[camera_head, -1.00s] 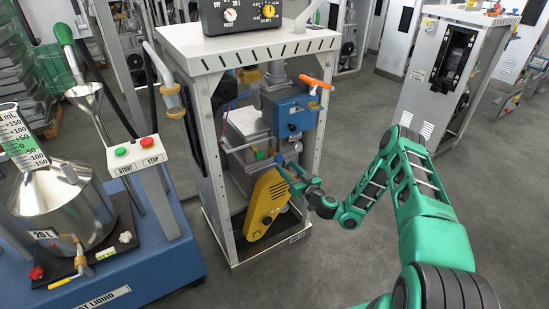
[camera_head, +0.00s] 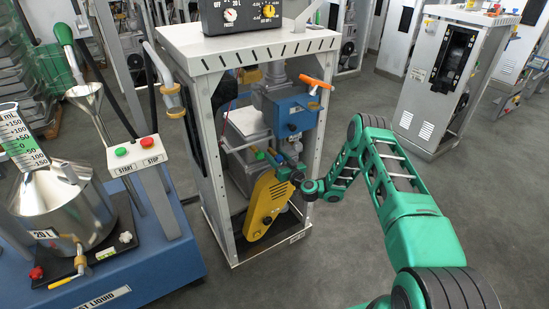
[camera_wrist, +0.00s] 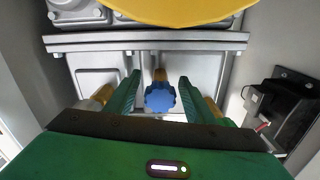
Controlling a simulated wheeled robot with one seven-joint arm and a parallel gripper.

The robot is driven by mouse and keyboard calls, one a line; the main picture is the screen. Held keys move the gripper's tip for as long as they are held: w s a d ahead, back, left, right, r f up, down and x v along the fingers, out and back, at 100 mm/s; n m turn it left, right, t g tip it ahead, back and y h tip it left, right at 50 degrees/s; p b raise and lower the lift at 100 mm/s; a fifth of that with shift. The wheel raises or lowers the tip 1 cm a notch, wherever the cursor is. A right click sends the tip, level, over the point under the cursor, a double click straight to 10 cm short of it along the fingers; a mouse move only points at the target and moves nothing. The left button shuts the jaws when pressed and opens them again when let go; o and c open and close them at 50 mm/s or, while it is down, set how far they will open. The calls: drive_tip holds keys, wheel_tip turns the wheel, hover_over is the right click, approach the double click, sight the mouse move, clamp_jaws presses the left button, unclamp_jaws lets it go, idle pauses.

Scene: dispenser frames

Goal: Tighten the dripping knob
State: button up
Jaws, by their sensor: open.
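In the wrist view a blue lobed knob (camera_wrist: 160,97) on a brass stem lies between the two green fingers of my gripper (camera_wrist: 159,79). The fingers are apart, with a gap on each side of the knob. In the head view my gripper (camera_head: 276,160) reaches into the open grey frame, above the yellow guard. The knob is too small there to tell clearly from the fingers. No drip can be made out.
A yellow guard (camera_head: 268,205) sits just below my gripper, and a blue box (camera_head: 287,113) with an orange-handled valve (camera_head: 316,83) is above. Frame posts (camera_head: 318,150) stand close by. A black box (camera_wrist: 285,105) is at right in the wrist view.

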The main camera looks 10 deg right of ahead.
drive_tip(key=shift+w+a, duration=0.1)
drive_tip(key=shift+w, duration=0.25)
drive_tip(key=c, duration=1.1)
drive_tip(key=shift+o, duration=0.2)
drive_tip(key=shift+m, duration=0.3)
